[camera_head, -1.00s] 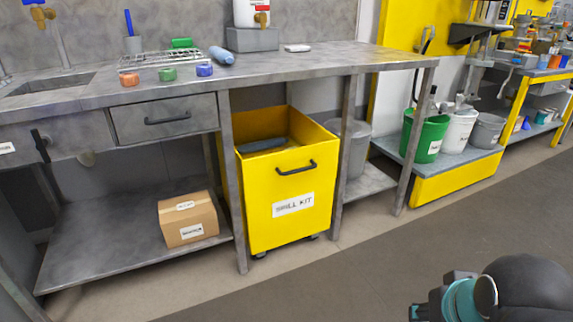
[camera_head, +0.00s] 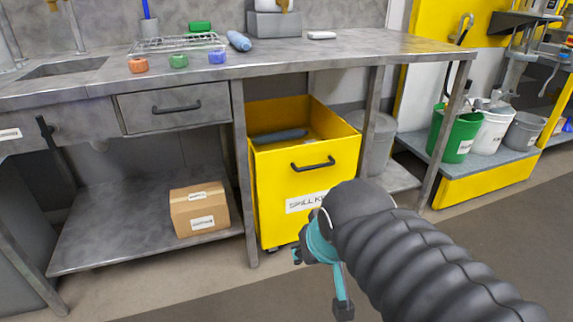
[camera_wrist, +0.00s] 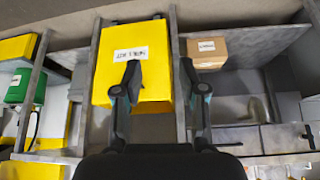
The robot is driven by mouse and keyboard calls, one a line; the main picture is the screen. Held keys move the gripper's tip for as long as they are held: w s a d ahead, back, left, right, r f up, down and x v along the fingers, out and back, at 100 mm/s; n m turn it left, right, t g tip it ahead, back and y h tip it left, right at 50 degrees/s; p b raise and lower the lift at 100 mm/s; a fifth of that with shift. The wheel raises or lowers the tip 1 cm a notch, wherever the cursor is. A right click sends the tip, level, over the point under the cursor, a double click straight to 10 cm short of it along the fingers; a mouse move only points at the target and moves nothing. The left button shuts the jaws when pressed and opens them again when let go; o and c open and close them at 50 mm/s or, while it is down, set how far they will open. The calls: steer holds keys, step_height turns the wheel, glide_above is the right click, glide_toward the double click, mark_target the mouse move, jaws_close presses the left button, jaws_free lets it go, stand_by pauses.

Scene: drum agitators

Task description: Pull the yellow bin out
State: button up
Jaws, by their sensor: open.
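The yellow bin (camera_head: 277,180) stands under the steel bench, between two legs. It has a black handle (camera_head: 313,165) on its front and a white "SPILL KIT" label, and its top is open with a dark roll inside. In the head view my arm covers the bin's lower right front. My gripper (camera_head: 318,258) is low in front of the bin, apart from the handle. The wrist view shows the bin (camera_wrist: 155,75) upside down, with the open fingers of my gripper (camera_wrist: 165,75) before it and nothing between them.
The steel bench (camera_head: 330,55) has legs close on both sides of the bin. A cardboard box (camera_head: 199,208) sits on the lower shelf at left. A grey bin (camera_head: 381,145) stands behind at right. Floor in front of the bench is clear.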

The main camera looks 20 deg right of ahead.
steer(key=w+d+m+t+h, duration=0.25)
steer(key=w+d+m, duration=0.4)
steer(key=w, duration=0.75)
steer(key=m+t+b, duration=0.2)
steer(key=m+t, duration=0.2)
steer(key=m, duration=0.2)
glide_toward(319, 167)
steer(key=w+r+v, duration=0.1)
steer(key=v, duration=0.9)
steer(key=w+d+f+m+t+y+b, duration=0.1)
steer(key=w+d+f+m+t+y, duration=0.3)
steer(key=f, duration=0.3)
steer(key=shift+g+h, duration=0.25)
steer(key=shift+g, duration=0.2)
steer(key=x, duration=1.3)
steer(key=shift+w+d+f, duration=0.1)
steer(key=shift+w+d, duration=0.15)
steer(key=shift+w, duration=0.05)
jaws_close()
